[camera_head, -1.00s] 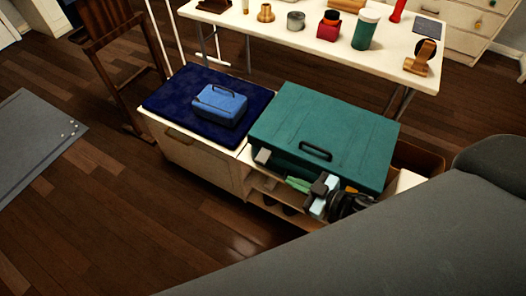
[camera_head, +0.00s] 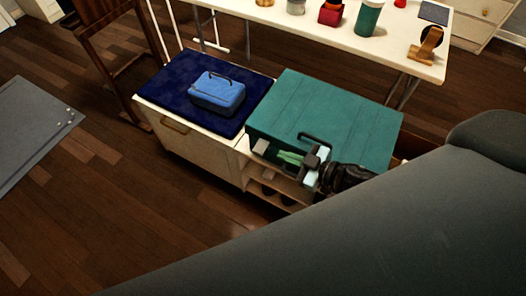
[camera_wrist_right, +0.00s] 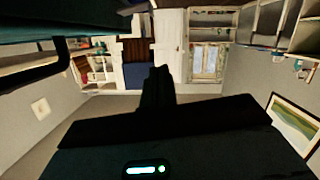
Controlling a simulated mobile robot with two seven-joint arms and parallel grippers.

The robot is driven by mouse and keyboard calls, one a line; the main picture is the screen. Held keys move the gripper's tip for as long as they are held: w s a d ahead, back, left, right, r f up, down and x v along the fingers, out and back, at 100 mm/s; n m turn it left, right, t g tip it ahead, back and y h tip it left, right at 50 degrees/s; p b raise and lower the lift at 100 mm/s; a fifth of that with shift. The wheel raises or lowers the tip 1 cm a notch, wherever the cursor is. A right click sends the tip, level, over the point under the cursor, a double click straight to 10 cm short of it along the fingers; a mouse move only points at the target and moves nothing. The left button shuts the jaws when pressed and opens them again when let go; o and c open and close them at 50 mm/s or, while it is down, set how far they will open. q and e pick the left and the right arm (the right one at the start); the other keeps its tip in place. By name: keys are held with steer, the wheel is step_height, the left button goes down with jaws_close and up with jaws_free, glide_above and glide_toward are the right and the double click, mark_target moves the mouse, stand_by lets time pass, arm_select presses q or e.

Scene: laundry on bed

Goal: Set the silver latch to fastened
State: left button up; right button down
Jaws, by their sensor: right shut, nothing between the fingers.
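The teal case (camera_head: 335,115) lies flat with its lid down and its dark handle (camera_head: 318,138) at the front. A small pale grey block (camera_head: 261,146), which looks like the silver latch, is on its front side near the left corner; its setting is too small to tell. In the right wrist view, the dark fingers (camera_wrist_right: 157,85) are together. The case (camera_wrist_right: 60,22) shows there at upper left. My left gripper is out of view.
A blue case (camera_head: 218,95) sits on a dark blue cloth (camera_head: 165,92) atop the cabinet left of the teal case. Open shelves (camera_head: 275,187) are below the teal case. A white table (camera_head: 385,50) with several small items stands behind.

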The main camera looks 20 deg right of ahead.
glide_above(263, 152)
steer(key=s+a, duration=0.2)
step_height(263, 152, down, 2)
steer(key=f, duration=0.1)
steer(key=d+f+b, duration=0.1)
steer(key=f, duration=0.1)
steer(key=shift+s, duration=0.1)
steer(key=shift+f+b, duration=0.45)
steer(key=shift+d, duration=0.1)
